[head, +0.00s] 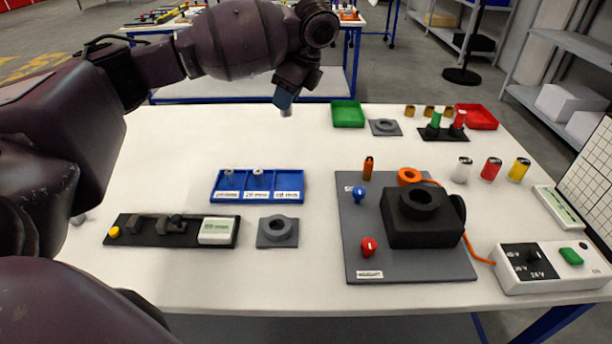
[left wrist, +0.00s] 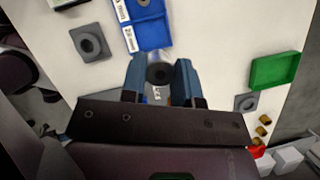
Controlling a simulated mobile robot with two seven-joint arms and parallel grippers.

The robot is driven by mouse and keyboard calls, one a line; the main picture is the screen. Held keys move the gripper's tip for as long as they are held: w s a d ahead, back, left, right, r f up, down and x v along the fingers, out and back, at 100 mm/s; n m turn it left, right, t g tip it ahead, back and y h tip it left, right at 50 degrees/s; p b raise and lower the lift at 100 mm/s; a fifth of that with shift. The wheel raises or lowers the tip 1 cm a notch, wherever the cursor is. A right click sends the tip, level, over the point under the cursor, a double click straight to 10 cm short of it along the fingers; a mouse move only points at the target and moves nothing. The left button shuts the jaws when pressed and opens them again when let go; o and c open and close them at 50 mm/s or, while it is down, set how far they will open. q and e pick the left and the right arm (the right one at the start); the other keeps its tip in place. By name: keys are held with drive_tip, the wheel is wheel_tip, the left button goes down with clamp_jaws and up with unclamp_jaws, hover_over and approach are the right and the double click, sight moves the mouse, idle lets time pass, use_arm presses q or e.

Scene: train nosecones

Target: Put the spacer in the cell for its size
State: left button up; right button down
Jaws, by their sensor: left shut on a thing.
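My left gripper (head: 286,103) hangs in the air beyond the blue tray, above the back of the white table. It is shut on a small grey spacer (head: 287,112). In the left wrist view the spacer (left wrist: 160,75) sits between the two blue fingers (left wrist: 161,82), its dark round bore facing the camera and a partly readable label below. The blue tray (head: 258,201) has three labelled cells. A spacer (head: 229,177) stands in its left cell and another (head: 258,176) in the middle cell; the right cell looks empty. The tray (left wrist: 152,36) also shows in the left wrist view.
A green tray (head: 348,115) and a grey ring block (head: 385,127) lie at the back. A grey board (head: 358,235) with a black housing (head: 420,222) fills the right side. A dark fixture strip (head: 143,232) and another ring block (head: 278,232) lie in front.

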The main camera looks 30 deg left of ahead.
use_arm(q)
wheel_tip(320, 180, down, 20)
drive_tip(key=b, duration=0.3)
drive_tip(key=shift+s+a+r+b, duration=0.15)
drive_tip(key=shift+r+b, duration=0.05)
drive_tip(key=shift+b, duration=0.15)
drive_tip(key=shift+f, duration=0.15)
drive_tip(key=o, duration=1)
